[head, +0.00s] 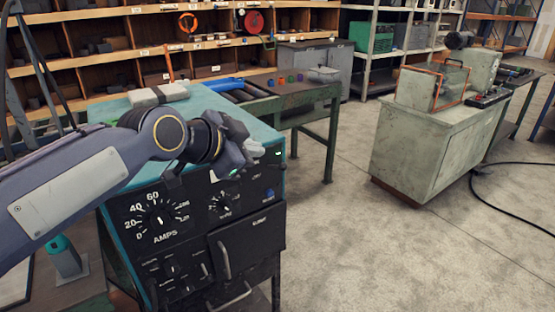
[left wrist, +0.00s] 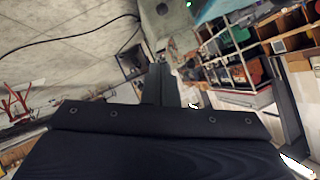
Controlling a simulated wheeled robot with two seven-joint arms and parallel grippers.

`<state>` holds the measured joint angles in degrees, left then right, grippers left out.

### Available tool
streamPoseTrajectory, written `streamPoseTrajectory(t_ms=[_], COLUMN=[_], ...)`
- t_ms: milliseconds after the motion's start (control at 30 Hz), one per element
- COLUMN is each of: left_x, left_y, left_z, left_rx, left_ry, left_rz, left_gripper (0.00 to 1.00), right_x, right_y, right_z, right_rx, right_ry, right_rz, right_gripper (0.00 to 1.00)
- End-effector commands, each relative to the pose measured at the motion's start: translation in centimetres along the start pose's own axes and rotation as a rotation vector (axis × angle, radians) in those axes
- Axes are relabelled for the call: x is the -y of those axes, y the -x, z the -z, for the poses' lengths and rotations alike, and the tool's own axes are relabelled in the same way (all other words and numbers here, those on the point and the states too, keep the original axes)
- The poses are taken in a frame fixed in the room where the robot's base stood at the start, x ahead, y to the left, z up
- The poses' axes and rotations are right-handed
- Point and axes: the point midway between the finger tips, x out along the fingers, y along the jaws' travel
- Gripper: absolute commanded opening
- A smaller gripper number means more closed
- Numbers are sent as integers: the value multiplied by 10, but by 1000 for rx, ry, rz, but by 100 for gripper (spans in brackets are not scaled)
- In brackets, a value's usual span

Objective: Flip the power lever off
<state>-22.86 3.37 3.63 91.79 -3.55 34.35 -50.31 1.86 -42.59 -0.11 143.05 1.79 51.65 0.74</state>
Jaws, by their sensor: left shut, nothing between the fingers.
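The welding power unit has a teal top and a black front panel (head: 240,215) with an AMPS dial (head: 158,214) and smaller knobs. My left gripper (head: 248,158) is shut and empty, in front of the panel's upper right part. The gripper and wrist cover part of the panel. I cannot make out the power lever; it may be hidden behind the gripper or too small to tell. A green light (head: 278,153) glows beside the gripper. In the left wrist view the closed fingers (left wrist: 160,85) point away, and a green light (left wrist: 188,4) shows at the top edge. My right gripper is not in view.
A pale block (head: 158,94) lies on the unit's teal top. Behind it stands a green workbench (head: 310,100) with small coloured parts. A grey-green cabinet (head: 425,150) stands at the right. The concrete floor between is open, with a black cable (head: 490,205) at the far right.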

Motion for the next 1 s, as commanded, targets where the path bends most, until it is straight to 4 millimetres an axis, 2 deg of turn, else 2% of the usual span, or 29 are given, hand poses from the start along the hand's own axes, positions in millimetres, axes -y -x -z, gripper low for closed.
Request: streamPoseTrajectory(t_ms=[167, 267, 633, 800, 1000], left_x=[0, -1, -1, 0, -1], left_y=[-12, -28, -106, -121, -128], left_z=[0, 0, -3, -22, -29], left_rx=[3, 4, 5, 3, 2], left_ry=[1, 2, 3, 4, 2], left_rz=[-4, -5, -3, -1, -1], left_gripper=[0, 0, 0, 0, 0], right_x=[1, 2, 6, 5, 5], right_y=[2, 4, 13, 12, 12], right_z=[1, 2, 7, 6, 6], right_rx=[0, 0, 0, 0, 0], right_ry=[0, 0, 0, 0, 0], right_rz=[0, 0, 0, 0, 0], right_gripper=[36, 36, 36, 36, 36])
